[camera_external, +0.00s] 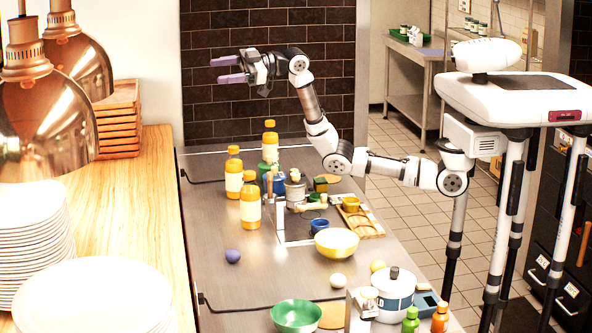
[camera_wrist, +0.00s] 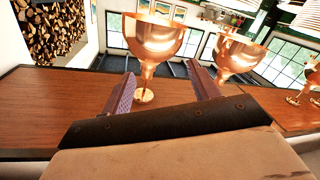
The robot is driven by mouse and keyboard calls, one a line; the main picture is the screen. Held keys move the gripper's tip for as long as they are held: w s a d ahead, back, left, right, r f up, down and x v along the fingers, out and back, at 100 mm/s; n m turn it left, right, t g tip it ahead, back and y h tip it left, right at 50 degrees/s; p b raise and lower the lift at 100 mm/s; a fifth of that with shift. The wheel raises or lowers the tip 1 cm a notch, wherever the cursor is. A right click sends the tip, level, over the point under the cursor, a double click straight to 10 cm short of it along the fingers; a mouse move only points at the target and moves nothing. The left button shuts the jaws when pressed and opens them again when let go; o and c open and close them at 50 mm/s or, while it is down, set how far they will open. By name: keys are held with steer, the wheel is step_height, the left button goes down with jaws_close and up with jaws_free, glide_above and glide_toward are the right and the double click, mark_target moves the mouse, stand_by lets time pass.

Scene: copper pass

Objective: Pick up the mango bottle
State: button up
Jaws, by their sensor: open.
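I cannot read the labels, so I cannot tell which is the mango bottle. My gripper (camera_external: 218,69) is open and empty, high above the counter and pointing left. Its spread fingers also show in the wrist view (camera_wrist: 162,82), with no bottle visible there.
Copper lamps (camera_external: 82,72) hang over a wooden counter (camera_external: 150,205) with stacked plates (camera_external: 35,240). A yellow bowl (camera_external: 336,243), green bowl (camera_external: 296,316), white pot (camera_external: 393,293) and purple ball (camera_external: 232,256) stand on the steel counter (camera_external: 215,285). Small items crowd right of the bottles.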

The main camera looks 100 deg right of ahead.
steer(key=s+d+f+m+g+h+p, duration=0.25)
steer(key=d+f+g, duration=0.25)
steer(key=d+f, duration=0.65)
steer(key=m+g, duration=0.2)
steer(key=g, duration=0.4)
glide_toward(234, 147)
steer(key=shift+g+y, duration=0.3)
steer(key=shift+y, duration=0.05)
steer(key=p+x, duration=0.1)
steer(key=x, duration=0.1)
steer(key=p+x, duration=0.1)
steer(key=x, duration=0.1)
steer(key=shift+d+f, duration=0.15)
steer(key=shift+f, duration=0.2)
steer(key=shift+w+p+x, duration=0.15)
steer(key=shift+p+x, duration=0.4)
steer(key=shift+x, duration=1)
steer(key=shift+w+p+x, duration=0.15)
steer(key=shift+p+x, duration=0.4)
steer(key=shift+x, duration=0.95)
steer(key=shift+d+r, duration=0.1)
steer(key=shift+r, duration=0.05)
jaws_close()
